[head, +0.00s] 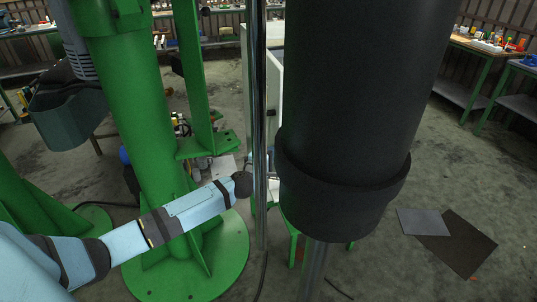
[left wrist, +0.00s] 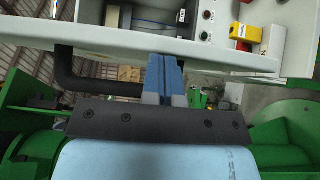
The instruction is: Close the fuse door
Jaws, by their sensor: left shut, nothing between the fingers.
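In the left wrist view, my left gripper (left wrist: 162,62) is shut and empty, its two blue fingers pressed together. The fingertips overlap the lower white edge of an open electrical cabinet (left wrist: 110,40); I cannot tell whether they touch it. Wiring and components show inside the cabinet. Which part is the fuse door is unclear in this view. In the head view, a pale upright cabinet panel (head: 276,90) shows partly behind the black column. My left arm reaches toward it from the left, and its fingers are hidden there. My right gripper is not in view.
A thick black cylindrical column (head: 350,120) blocks much of the head view. A thin metal pole (head: 259,130) stands beside my left wrist. A green machine stand (head: 135,110) is behind my left arm. Workbenches line the back; floor at right is mostly clear.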

